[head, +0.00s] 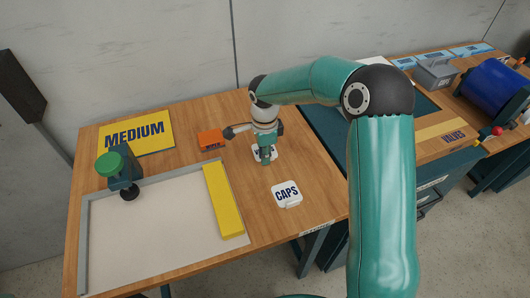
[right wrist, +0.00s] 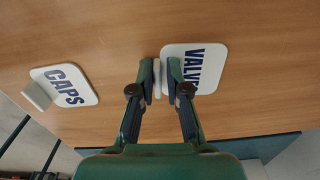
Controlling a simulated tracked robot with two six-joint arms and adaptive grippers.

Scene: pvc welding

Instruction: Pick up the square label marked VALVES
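The VALVES label (right wrist: 207,66) is a white rounded square with dark blue letters and a white raised tab. My right gripper (right wrist: 160,78) is over its left side, with the tab between the two close-set fingertips. I cannot tell whether both fingers press on it. In the head view the right gripper (head: 265,157) points down at the label (head: 257,154), which it partly covers on the wooden table. My left gripper is out of view.
A white CAPS label (head: 286,194) lies nearby, also in the right wrist view (right wrist: 66,86). A small orange block (head: 211,140), yellow MEDIUM sign (head: 137,133), yellow bar (head: 225,201) and green-topped clamp (head: 115,168) stand left. A VALVES strip (head: 453,135) marks the right bench.

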